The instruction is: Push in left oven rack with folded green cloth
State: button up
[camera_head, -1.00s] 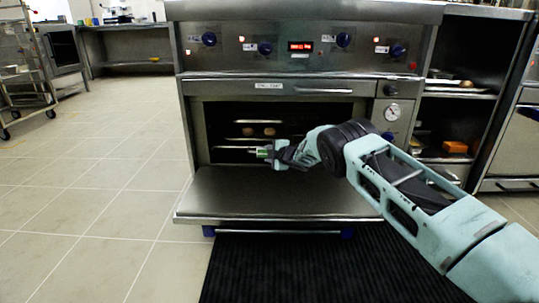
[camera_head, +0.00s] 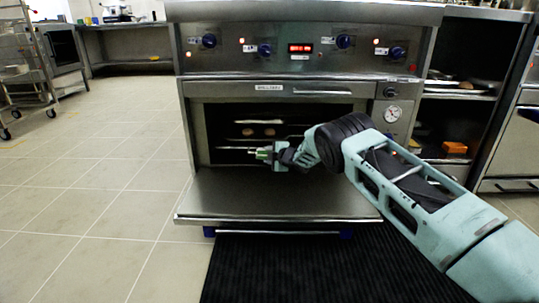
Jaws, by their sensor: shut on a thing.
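The oven (camera_head: 275,88) stands ahead with its door (camera_head: 275,195) folded down flat. Inside the dark cavity, racks (camera_head: 238,149) show as thin bright lines, and two brown round items (camera_head: 259,131) sit on an upper one. My gripper (camera_head: 264,153) is at the mouth of the cavity, above the open door, shut on a small green thing, likely the folded green cloth (camera_head: 259,154). The cloth is at the lower rack's front, left of the opening's middle. Whether it touches the rack is too small to tell. My wrist hides the cavity's right part.
A black ribbed mat (camera_head: 290,270) lies on the floor before the oven. Shelves (camera_head: 455,95) with trays and an orange item (camera_head: 454,147) stand to the right. A wheeled rack (camera_head: 22,75) is at far left. The tiled floor at left is clear.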

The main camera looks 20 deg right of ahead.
jog(key=shift+s+a+r+p, duration=0.2)
jog(key=shift+s+r+p, duration=0.1)
jog(key=shift+s+p, duration=0.3)
jog(key=shift+s+a+r+p, duration=0.2)
jog(key=shift+s+r+p, duration=0.15)
jog(key=shift+s+p, duration=0.25)
jog(key=shift+s+a+r+p, duration=0.2)
jog(key=shift+s+r+p, duration=0.1)
jog(key=shift+s+p, duration=0.3)
